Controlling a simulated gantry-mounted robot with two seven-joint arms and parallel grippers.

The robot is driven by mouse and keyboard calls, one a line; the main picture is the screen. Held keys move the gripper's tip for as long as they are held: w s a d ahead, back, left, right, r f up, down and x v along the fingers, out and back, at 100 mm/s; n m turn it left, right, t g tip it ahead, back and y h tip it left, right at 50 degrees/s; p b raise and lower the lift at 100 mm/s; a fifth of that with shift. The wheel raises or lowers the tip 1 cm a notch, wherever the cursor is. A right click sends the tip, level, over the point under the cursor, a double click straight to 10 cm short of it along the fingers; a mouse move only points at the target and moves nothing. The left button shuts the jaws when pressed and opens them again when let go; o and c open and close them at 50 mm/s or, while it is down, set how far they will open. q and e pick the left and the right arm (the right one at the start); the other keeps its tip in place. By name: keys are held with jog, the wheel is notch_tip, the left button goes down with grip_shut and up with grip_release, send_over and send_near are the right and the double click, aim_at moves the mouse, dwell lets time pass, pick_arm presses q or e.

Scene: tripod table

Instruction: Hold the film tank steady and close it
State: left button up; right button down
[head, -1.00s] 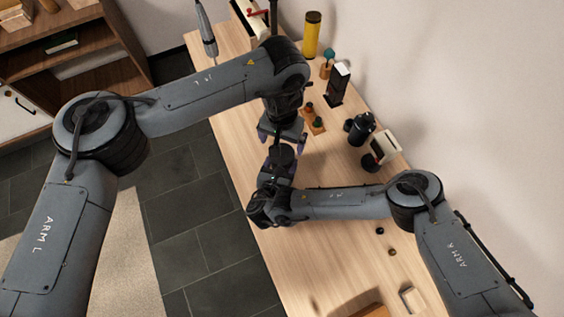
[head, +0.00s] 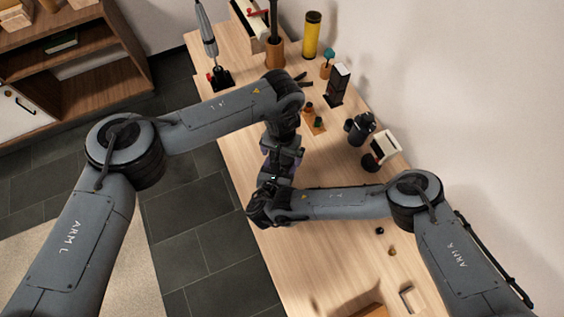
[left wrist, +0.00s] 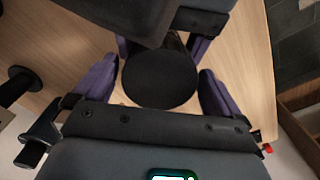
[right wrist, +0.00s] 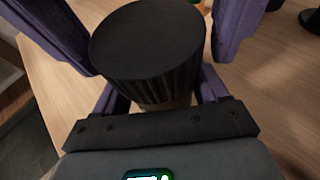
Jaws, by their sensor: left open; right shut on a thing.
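The film tank shows in the right wrist view as a black cylinder with a flat round top and ribbed side (right wrist: 150,60); a smoother strip shows below the ribs. My right gripper (right wrist: 160,96) is shut on its lower part. In the left wrist view the tank's round black top (left wrist: 160,78) lies between the purple fingers of my left gripper (left wrist: 158,70), which is open with gaps on both sides. In the head view my left gripper (head: 282,158) is just above my right gripper (head: 276,181); the tank is mostly hidden there. How the lid sits cannot be told.
Dark bottles (head: 359,128), a white-and-dark device (head: 381,149), a black box (head: 338,84) and a yellow cylinder (head: 312,36) stand along the wall side.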

pick_arm(q)
jog(key=shift+c, duration=0.2)
jog(key=c, duration=1)
jog(key=o, duration=1.1)
jog(key=shift+c, duration=0.2)
jog(key=shift+r, duration=0.1)
jog(key=shift+r, duration=2.2)
